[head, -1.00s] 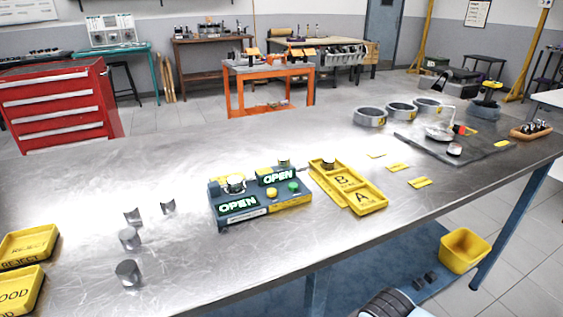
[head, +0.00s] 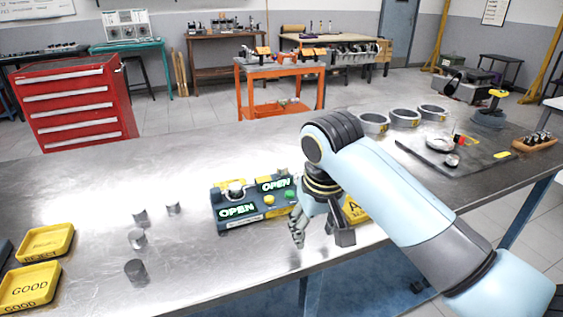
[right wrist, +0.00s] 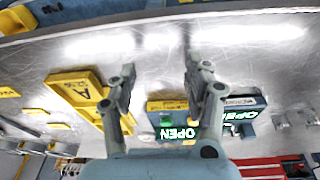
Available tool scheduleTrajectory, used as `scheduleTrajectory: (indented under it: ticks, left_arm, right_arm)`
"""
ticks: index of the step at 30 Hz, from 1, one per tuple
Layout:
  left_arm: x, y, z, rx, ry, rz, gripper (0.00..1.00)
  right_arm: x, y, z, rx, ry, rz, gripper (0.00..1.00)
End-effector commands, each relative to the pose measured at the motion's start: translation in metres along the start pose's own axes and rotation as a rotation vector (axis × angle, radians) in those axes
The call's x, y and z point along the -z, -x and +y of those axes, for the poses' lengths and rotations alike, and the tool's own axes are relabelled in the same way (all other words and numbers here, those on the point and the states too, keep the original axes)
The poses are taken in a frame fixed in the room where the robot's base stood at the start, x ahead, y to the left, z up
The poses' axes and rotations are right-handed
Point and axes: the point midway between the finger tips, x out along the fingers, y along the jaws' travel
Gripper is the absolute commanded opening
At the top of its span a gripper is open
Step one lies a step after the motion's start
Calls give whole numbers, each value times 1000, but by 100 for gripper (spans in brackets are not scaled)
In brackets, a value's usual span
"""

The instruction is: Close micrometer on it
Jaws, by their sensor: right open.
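The blue-grey gauge box (head: 236,223) stands on the metal bench, with two lit green OPEN displays, a yellow button (head: 268,200) and a green button (head: 290,195). A short silver cylinder (head: 236,189) sits on its left part. My right gripper (head: 318,240) is open and empty, fingers pointing down, in front of and right of the box. In the right wrist view the open fingers (right wrist: 158,70) are above bare bench, with the box (right wrist: 167,105) between and beyond them. My left gripper is not in view.
Yellow tray A (head: 354,211) is partly hidden by my right arm. Several grey pieces (head: 136,271) stand left of the box, near the GOOD tray (head: 28,288) and REJECT tray (head: 45,243). Rings (head: 373,123) stand at the back right. The bench's front edge is close below the gripper.

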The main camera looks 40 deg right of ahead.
Motion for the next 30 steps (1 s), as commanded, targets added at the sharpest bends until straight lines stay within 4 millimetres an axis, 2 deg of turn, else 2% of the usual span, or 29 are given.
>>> scheduleTrajectory:
  ticks: [1,5,7,9,12,15,19,22,26,30]
  left_arm:
    - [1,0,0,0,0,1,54]
    - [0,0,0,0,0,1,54]
    - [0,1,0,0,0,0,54]
    - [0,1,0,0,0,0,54]
    - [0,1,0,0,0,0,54]
    - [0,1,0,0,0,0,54]
    - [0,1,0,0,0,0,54]
    - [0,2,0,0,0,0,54]
    - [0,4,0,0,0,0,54]
    - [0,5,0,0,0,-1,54]
  right_arm:
    - [18,2,-1,-3,-33,-6,51]
    - [68,10,-3,-13,-152,-40,51]
    - [102,21,-4,-17,-239,-67,51]
    - [136,38,-5,-21,-335,-98,51]
    - [174,64,-4,-25,-453,-140,51]
    - [197,86,-4,-25,-536,-173,51]
    - [210,100,-4,-26,-587,-196,51]
    - [211,96,-4,-27,-598,-202,51]
    - [206,78,-4,-27,-596,-203,51]
    - [200,49,-5,-28,-596,-202,51]
